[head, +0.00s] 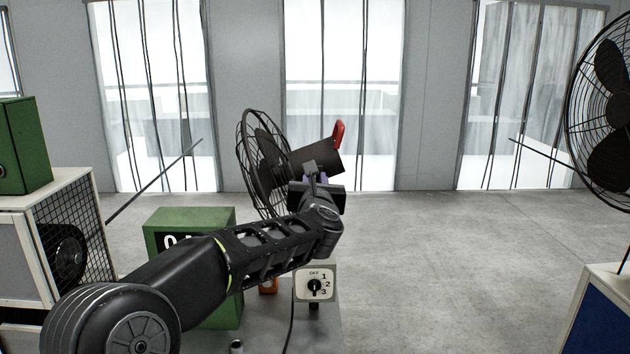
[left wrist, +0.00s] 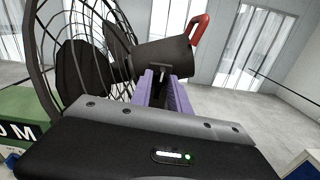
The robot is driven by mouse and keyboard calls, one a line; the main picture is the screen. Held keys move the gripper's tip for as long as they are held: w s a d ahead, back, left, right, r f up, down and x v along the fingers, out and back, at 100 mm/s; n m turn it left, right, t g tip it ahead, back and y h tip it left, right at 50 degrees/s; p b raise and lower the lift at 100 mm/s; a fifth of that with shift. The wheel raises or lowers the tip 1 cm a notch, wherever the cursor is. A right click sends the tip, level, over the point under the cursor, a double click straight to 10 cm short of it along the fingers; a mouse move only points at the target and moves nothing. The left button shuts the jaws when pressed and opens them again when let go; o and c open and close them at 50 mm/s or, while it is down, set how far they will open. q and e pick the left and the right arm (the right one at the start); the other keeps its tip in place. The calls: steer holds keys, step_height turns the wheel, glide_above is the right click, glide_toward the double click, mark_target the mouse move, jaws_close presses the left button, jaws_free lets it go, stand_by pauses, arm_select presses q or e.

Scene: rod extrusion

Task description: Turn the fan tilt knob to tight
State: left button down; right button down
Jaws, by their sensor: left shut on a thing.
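The black fan (head: 262,160) stands in the middle of the head view, its wire cage facing left. Its dark motor housing (head: 325,158) carries a red handle (head: 339,131) on top. My left gripper (head: 316,178) is at the underside of the housing. In the left wrist view its purple fingers (left wrist: 162,88) point at the housing (left wrist: 155,58) and are shut on a small dark part below it, which I take for the tilt knob; the fingers mostly hide it and its setting cannot be read. My right gripper is not in view.
A switch box (head: 315,283) with a dial marked OFF, 1, 2, 3 sits below my left wrist. A green box (head: 190,216) stands behind my arm. A caged white unit (head: 75,215) is at the left, another fan (head: 605,112) at the right.

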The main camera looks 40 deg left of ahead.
arm_select(q)
steer(key=shift+m, duration=0.4)
steer(key=m, duration=0.3)
steer(key=shift+d+f+b, duration=0.1)
steer(key=shift+b, duration=0.25)
steer(key=m, duration=0.5)
steer(key=shift+w, duration=0.1)
steer(key=m+p, duration=0.1)
steer(key=m, duration=0.4)
steer(key=shift+d+f+p, duration=0.1)
steer(key=shift+p, duration=0.2)
steer(key=m+p, duration=0.1)
steer(key=m, duration=0.4)
steer(key=shift+f, duration=0.15)
steer(key=c, duration=1.5)
jaws_free()
